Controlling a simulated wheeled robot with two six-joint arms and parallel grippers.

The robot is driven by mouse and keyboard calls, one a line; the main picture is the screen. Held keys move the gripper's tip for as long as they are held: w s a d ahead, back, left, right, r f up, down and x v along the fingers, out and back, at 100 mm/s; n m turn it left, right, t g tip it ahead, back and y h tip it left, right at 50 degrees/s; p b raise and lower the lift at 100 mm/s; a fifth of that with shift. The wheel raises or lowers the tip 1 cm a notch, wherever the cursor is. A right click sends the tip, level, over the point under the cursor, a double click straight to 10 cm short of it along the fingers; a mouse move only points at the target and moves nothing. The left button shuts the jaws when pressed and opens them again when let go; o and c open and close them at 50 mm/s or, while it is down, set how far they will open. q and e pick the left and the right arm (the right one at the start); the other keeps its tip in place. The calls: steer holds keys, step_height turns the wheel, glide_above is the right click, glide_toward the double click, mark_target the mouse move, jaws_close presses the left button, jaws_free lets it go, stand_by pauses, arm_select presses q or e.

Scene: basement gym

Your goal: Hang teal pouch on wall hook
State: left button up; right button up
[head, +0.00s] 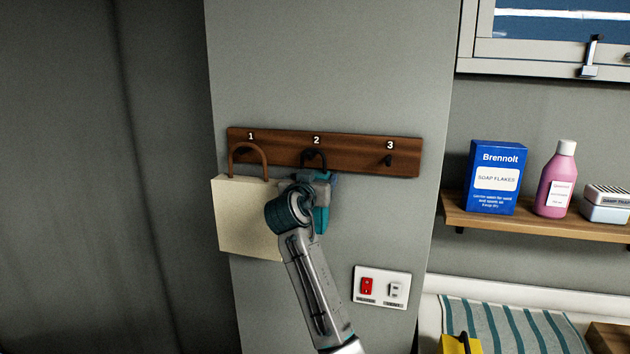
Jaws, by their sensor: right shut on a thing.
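The dark wooden hook rail (355,157) is fixed to the grey wall, with pegs numbered 1, 2 and 3. My right gripper (318,178) is just below peg 2, shut on the teal pouch (323,218). My arm hides most of the pouch; only a teal part shows behind and beside my wrist. A dark loop (313,154) shows at peg 2 above the gripper; I cannot tell whether it sits over the peg or in front of it. Peg 3 (388,160) is bare. My left gripper is not in view.
A cream bag (243,215) hangs by a brown handle at peg 1, close left of my wrist. A switch plate (382,287) is below right. A wooden shelf (545,219) holds a blue box (497,178) and a pink bottle (557,182). The wall above the rail is clear.

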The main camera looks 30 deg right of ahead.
steer(key=o, duration=1.1)
steer(key=shift+o, duration=0.2)
